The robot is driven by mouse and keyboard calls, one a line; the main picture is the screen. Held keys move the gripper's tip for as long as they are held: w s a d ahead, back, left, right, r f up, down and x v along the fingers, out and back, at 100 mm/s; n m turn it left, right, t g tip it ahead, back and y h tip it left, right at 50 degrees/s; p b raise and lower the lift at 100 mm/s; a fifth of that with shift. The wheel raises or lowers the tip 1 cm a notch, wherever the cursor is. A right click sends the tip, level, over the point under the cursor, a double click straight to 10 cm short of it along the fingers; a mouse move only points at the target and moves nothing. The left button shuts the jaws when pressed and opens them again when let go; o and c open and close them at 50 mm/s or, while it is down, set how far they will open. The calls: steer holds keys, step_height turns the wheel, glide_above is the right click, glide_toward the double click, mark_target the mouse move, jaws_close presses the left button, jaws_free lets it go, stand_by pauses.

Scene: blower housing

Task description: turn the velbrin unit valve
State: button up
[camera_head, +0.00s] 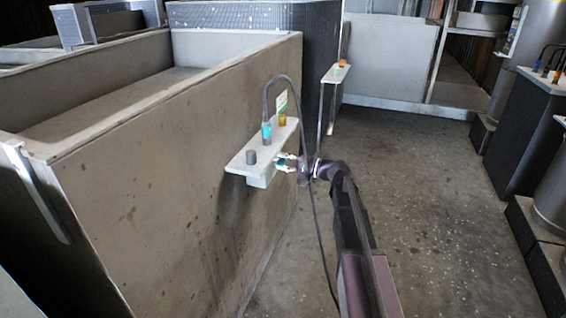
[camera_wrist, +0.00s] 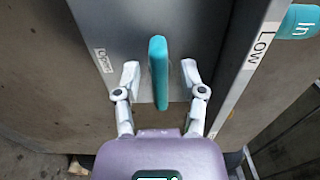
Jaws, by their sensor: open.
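A flat teal valve handle (camera_wrist: 158,75) stands upright in the middle of the wrist view, in front of a grey panel face (camera_wrist: 110,22). My gripper (camera_wrist: 160,70) is open, with one finger on each side of the handle and a gap visible on both sides. In the head view my gripper (camera_head: 285,162) is at the front edge of a small light shelf unit (camera_head: 240,162) on the side of a concrete-like tank. There the handle is too small to make out clearly. The fingertips' depth along the handle cannot be told.
The shelf carries a grey knob (camera_head: 251,157), a teal fitting (camera_head: 266,131) with a dark hose, and an orange knob (camera_head: 282,119). A "LOW" label (camera_wrist: 262,45) and a teal "In" piece (camera_wrist: 300,22) lie right in the wrist view. The floor (camera_head: 420,210) to the right is clear.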

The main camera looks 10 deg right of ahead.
jaws_close()
